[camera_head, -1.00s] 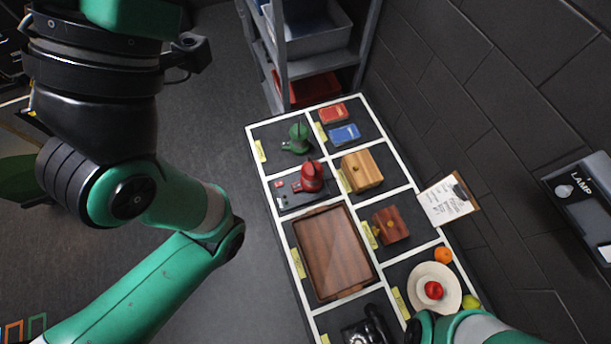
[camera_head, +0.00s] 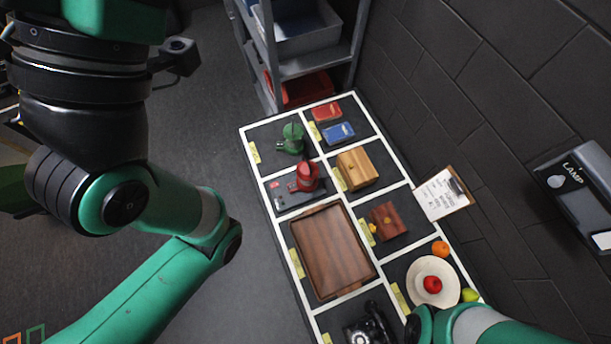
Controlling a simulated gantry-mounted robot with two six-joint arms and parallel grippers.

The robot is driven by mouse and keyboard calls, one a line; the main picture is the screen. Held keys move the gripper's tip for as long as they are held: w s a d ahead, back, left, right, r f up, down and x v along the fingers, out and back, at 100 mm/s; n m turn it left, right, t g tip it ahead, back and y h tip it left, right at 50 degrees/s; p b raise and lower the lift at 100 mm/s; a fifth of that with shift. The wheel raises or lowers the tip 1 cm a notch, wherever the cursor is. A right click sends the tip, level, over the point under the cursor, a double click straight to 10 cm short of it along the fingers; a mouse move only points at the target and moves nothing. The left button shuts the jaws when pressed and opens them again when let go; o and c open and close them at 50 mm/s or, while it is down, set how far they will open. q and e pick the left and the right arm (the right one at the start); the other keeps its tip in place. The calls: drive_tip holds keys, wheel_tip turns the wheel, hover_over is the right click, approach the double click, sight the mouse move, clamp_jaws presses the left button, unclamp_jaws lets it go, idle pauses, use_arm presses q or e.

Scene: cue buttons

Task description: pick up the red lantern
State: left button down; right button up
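The red lantern (camera_head: 307,177) stands in a cell of the white-edged table grid, on or beside a flat dark item (camera_head: 290,194). A green lantern-like object (camera_head: 293,139) stands in the cell behind it. My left arm comes in from the left and runs down out of the bottom of the view; its gripper is not seen. My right arm shows only at the bottom right edge, and its gripper is also out of view. Nothing covers the red lantern.
A brown wooden tray (camera_head: 331,251) lies in front of the lantern. A wooden box (camera_head: 356,168), a dark red box (camera_head: 388,221), blue (camera_head: 338,132) and red (camera_head: 327,111) packs, a plate (camera_head: 420,269) with a red fruit and a black telephone (camera_head: 370,328) fill other cells. A shelf (camera_head: 312,62) stands behind.

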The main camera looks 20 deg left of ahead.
use_arm(q)
unclamp_jaws()
idle(0.4)
